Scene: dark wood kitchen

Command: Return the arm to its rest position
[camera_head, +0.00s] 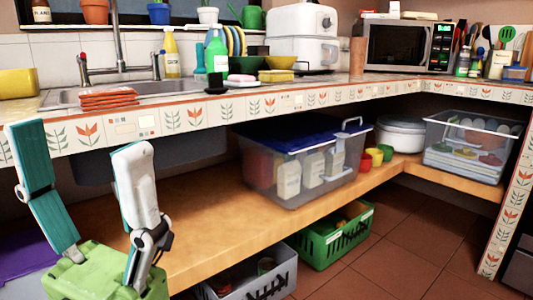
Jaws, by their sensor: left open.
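My left gripper (78,138) is at the lower left of the head view. Its two white and teal fingers point up and stand wide apart, with nothing between them. Its green palm is at the bottom edge of the picture. The fingers show in front of the tiled counter edge and the wooden lower shelf (215,215). I cannot tell whether they touch either. My right gripper is out of the picture.
Folded orange cloths (108,97) lie at the counter's front edge by the sink (150,87). A blue-lidded clear bin (325,170) and a clear crate (470,172) stand on the lower shelf. A green crate (322,252) and a grey crate (222,288) sit below on the floor.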

